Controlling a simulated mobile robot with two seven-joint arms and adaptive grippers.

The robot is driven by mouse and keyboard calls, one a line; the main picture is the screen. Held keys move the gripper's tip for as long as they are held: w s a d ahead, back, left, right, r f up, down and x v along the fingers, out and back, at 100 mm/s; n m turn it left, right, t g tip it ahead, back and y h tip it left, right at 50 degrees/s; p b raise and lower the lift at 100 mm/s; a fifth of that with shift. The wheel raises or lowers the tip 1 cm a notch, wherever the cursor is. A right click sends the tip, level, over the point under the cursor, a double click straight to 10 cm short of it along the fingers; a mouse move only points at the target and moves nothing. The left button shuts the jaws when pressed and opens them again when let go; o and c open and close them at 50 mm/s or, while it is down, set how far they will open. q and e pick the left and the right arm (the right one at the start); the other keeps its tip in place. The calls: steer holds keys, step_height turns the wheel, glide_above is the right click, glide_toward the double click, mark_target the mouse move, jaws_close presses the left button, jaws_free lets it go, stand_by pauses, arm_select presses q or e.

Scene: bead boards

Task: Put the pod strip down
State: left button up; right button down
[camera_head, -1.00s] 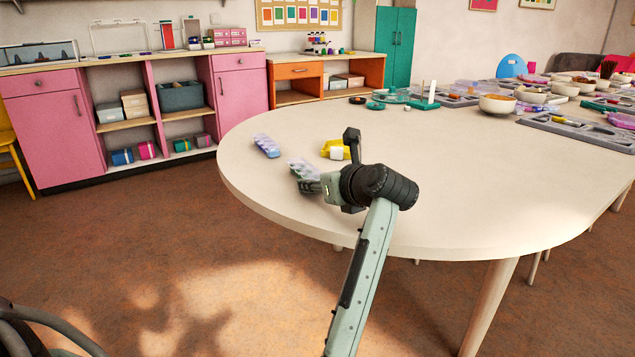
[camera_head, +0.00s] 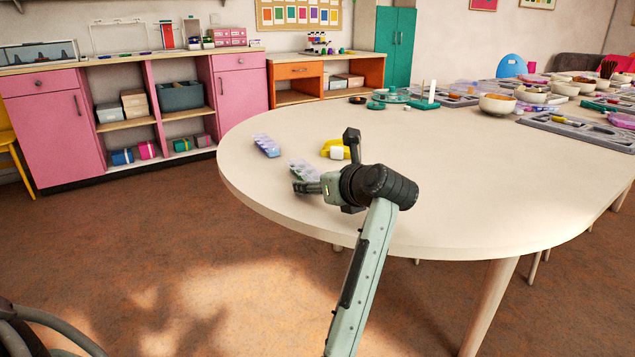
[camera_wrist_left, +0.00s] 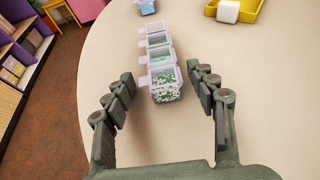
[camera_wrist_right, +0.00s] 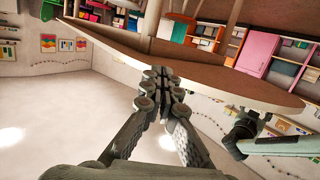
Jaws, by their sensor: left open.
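A clear pod strip (camera_head: 303,170) with several lidded pods lies on the pale table at its left end. In the left wrist view the pod strip (camera_wrist_left: 162,65) stretches away from me, and its nearest pod holds green and white beads. My left gripper (camera_head: 306,187) is open at the near end of the strip. In the left wrist view the left gripper's fingers (camera_wrist_left: 160,88) are spread to either side of the nearest pod, apart from it. My right gripper (camera_wrist_right: 162,75) shows in the right wrist view with its fingertips together, empty, below the table's level.
A second pod strip (camera_head: 267,145) lies farther left on the table (camera_head: 430,190). A yellow holder (camera_head: 333,147) with a white block (camera_head: 338,154) stands beyond my left gripper. Trays and bowls (camera_head: 497,104) fill the far right; the table's middle is clear.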

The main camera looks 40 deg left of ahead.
arm_select(q)
steer(key=v, duration=1.2)
steer(key=shift+r, duration=0.15)
